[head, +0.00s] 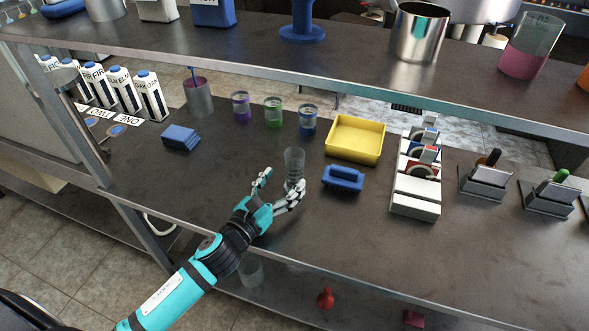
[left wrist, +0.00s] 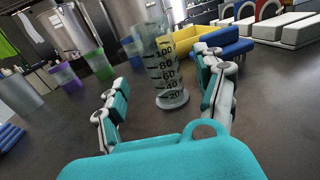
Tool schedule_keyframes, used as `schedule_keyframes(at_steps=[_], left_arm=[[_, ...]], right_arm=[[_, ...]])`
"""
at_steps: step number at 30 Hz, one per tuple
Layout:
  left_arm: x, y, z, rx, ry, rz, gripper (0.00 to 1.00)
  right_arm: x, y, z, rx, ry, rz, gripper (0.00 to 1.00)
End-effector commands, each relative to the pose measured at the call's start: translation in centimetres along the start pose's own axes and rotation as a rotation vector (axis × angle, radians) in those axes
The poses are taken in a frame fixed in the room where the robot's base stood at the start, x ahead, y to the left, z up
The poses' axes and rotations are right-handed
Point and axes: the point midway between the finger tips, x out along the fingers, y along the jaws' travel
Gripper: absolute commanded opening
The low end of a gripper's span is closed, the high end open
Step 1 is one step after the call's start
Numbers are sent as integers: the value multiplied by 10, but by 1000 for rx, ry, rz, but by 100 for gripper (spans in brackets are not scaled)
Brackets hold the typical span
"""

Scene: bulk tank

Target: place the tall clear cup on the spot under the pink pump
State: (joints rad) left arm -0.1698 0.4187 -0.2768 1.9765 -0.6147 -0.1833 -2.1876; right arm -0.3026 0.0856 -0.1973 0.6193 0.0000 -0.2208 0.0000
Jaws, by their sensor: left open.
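The tall clear cup (head: 294,164) stands upright on the dark counter. Its dark markings, from 20 to 100, show in the left wrist view (left wrist: 167,75). My left gripper (head: 280,184) is open at the near side of the cup. In the left wrist view the gripper (left wrist: 160,80) has a finger on each side of the cup's line, with the cup at or just beyond the fingertips. I cannot tell whether a finger touches it. The pink pump and the spot under it cannot be made out. My right gripper is not in view.
A blue brush (head: 343,178) lies close right of the cup, and a yellow tray (head: 355,138) is behind it. Cups with purple (head: 241,106), green (head: 273,112) and blue (head: 308,120) bands stand behind. The counter's left front is clear.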

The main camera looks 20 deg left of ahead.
Motion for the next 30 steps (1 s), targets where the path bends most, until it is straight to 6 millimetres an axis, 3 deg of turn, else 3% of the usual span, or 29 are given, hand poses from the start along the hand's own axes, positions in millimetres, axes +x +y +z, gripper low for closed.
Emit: schedule_keyframes(at_steps=[12,21,30], left_arm=[[49,-2,6,-1,-1,0,72],[54,-2,7,-1,1,0,72],[53,-2,7,-1,0,0,32]], right_arm=[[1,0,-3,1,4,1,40],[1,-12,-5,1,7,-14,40],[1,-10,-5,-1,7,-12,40]])
